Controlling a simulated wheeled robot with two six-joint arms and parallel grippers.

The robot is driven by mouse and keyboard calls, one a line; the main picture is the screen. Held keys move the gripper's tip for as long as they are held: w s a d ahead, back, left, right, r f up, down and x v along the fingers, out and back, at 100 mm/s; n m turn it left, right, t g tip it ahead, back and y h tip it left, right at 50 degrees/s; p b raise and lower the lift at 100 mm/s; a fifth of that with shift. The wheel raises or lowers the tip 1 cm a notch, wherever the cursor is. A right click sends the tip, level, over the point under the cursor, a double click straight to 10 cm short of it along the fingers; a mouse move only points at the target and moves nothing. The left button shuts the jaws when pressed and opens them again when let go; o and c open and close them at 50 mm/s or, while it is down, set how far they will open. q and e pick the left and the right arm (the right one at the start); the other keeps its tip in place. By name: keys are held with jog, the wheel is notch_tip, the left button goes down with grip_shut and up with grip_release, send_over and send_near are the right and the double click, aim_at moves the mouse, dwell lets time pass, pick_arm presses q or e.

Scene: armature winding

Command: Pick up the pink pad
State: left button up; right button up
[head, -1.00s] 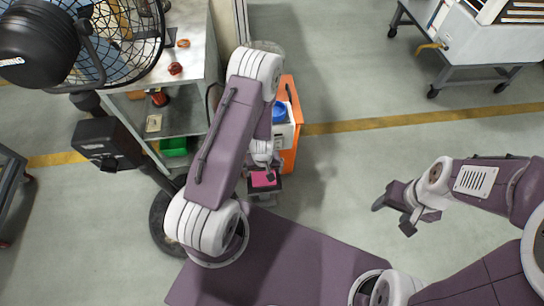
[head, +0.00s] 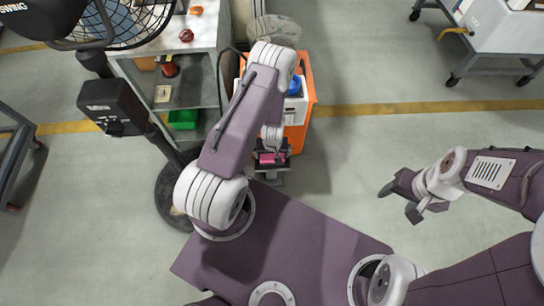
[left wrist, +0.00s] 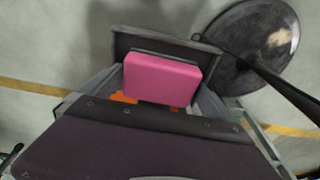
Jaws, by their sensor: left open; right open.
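My right gripper (head: 398,200) is open and empty over the bare floor at the right.
An orange cart (head: 303,112) with a blue item stands just beyond the pad. A black fan with a round base (head: 176,192) and a metal shelf with a green bin (head: 183,119) are at the left. A grey trolley (head: 490,50) is far right. Floor between is free.

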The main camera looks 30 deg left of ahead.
pick_arm(q)
jog(key=c, duration=1.1)
jog(key=shift+o, duration=0.2)
jog(key=shift+r, duration=0.1)
jog(key=shift+r, duration=0.25)
jog(key=shift+r+p, duration=0.45)
jog(key=shift+r, duration=0.1)
jog(key=s+a+p, duration=0.1)
jog(key=s+a, duration=0.8)
jog(key=a, duration=0.6)
jog(key=shift+s+a, duration=0.2)
jog(key=shift+f, duration=0.1)
